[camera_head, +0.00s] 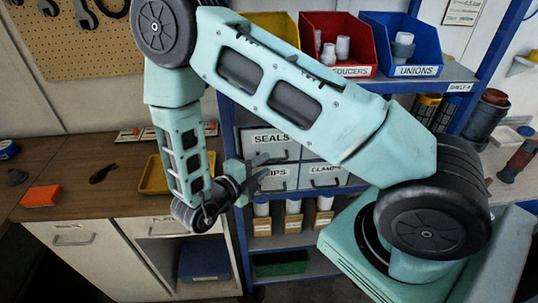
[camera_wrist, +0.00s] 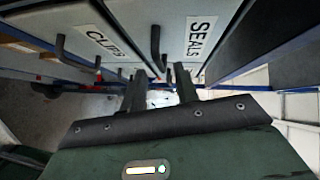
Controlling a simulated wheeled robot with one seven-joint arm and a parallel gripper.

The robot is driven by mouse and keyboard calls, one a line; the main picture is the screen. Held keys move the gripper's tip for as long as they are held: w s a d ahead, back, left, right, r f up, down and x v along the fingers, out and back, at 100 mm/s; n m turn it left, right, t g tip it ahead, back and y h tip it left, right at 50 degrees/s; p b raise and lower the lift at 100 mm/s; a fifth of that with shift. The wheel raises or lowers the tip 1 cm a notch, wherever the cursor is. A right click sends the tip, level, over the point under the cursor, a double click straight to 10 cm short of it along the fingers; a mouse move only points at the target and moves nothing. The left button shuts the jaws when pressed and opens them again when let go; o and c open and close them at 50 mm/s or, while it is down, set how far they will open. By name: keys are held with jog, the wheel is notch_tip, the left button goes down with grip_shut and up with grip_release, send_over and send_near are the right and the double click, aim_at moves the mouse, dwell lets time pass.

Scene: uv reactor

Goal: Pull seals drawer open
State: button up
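The seals drawer (camera_head: 290,149) has a grey front with a white SEALS label, above the clips and clamps drawers; it looks shut. In the wrist view its front (camera_wrist: 180,14) is at the top, with the SEALS label to the right of its dark handle (camera_wrist: 156,46). My gripper (camera_head: 262,170) is close in front of the drawers in the head view, partly hidden by my arm. In the wrist view my gripper (camera_wrist: 160,76) is open, its two dark fingers apart. The handle's near end appears in line with the gap between them; contact cannot be told.
The clips drawer (camera_wrist: 60,18) and its handle (camera_wrist: 63,48) lie to the left in the wrist view. The clamps drawer (camera_head: 328,177) is at right. Bins (camera_head: 340,30) stand on the shelf above. A wooden counter (camera_head: 90,165) with a yellow tray (camera_head: 152,178) is at left.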

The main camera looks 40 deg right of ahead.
jog(key=p+x, duration=0.1)
jog(key=x, duration=0.2)
jog(key=shift+d, duration=0.2)
grip_shut()
jog(key=shift+a, duration=0.1)
